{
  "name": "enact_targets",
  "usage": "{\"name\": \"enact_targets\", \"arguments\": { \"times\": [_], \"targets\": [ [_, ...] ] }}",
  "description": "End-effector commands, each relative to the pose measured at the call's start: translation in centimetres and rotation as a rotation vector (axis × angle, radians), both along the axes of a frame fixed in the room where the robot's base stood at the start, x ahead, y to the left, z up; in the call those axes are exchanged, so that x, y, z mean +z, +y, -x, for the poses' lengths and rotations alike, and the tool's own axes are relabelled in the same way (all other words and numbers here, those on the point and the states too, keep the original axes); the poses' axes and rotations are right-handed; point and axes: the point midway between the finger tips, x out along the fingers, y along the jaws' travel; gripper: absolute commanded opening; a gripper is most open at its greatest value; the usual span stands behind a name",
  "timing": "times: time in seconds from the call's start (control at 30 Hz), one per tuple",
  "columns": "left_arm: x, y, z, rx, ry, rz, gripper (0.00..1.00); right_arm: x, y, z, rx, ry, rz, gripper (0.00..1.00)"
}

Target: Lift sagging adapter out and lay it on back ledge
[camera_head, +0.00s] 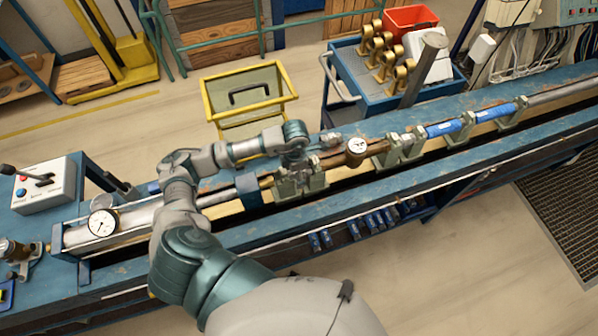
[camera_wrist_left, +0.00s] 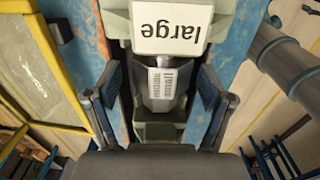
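A grey metal adapter (camera_wrist_left: 162,85) with a barcode label sits in a green holder in the left wrist view, below a green block with an upside-down "large" label (camera_wrist_left: 170,24). My left gripper (camera_wrist_left: 161,80) is open, with one finger on each side of the adapter and visible gaps to it. In the head view my left gripper (camera_head: 298,172) is over the green supports in the middle of the bench line, and largely hides what lies there. The blue back ledge (camera_head: 465,101) runs behind the line. My right gripper is out of view.
A brown meter with a round gauge (camera_head: 357,146) stands just right of my gripper. Small metal fittings (camera_head: 330,138) lie on the ledge behind it. Blue pipe pieces (camera_head: 445,128) sit in green supports farther right. A blue cart (camera_head: 350,75) and a yellow bin (camera_head: 248,98) stand behind the bench.

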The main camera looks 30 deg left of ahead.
Motion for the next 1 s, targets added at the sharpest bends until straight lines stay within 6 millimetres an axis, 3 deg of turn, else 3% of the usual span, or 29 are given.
{"name": "enact_targets", "arguments": {
  "times": [0.03,0.3,0.63,1.0],
  "targets": [
    [0.0,0.0,0.0,0.0,0.0,0.0,0.71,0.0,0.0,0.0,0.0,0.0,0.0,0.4],
    [0.0,0.1,0.0,0.001,0.0,0.0,0.04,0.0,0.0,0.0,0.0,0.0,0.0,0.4],
    [1.0,0.1,-0.2,0.001,-0.005,0.0,0.01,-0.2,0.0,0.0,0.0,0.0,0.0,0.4],
    [8.2,0.0,-0.1,0.0,-0.006,0.0,0.01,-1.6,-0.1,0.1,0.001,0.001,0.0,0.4]
  ]
}}
